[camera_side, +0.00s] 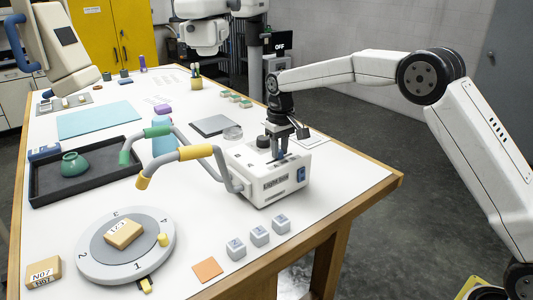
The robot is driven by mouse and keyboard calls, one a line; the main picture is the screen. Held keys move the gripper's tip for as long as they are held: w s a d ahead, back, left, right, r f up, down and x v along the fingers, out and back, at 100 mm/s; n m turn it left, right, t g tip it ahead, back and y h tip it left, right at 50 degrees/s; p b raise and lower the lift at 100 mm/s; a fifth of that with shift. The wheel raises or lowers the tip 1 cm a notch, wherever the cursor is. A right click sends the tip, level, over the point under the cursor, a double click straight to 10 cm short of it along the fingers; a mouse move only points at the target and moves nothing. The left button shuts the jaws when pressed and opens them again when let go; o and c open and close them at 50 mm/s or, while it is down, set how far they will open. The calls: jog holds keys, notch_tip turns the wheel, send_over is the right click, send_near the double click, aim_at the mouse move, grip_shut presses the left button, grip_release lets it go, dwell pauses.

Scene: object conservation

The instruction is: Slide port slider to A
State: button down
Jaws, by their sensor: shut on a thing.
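A white box-shaped device (262,184) stands on the table, with a dark panel and a blue switch on its front side. The letters beside the slider are too small to read. The gripper's fingers hide part of the slider and its track. A curved grey arm with a yellow grip (196,152) and another with a green grip (158,131) reach left from the device.
Several light cubes (259,236) lie in front of the device. A dark tray (100,188) with a green pot (74,164) is at left. A dark knob (263,141) stands beside my gripper.

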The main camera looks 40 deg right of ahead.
aim_at(269, 163)
jog(key=shift+a+r, duration=0.1)
dwell(0.8)
jog(key=shift+a, duration=1.7)
jog(key=shift+c, duration=2.4)
grip_release()
jog(key=shift+r, duration=0.1)
jog(key=shift+d+r, duration=0.1)
jog(key=shift+r, duration=0.1)
notch_tip(269, 163, up, 7)
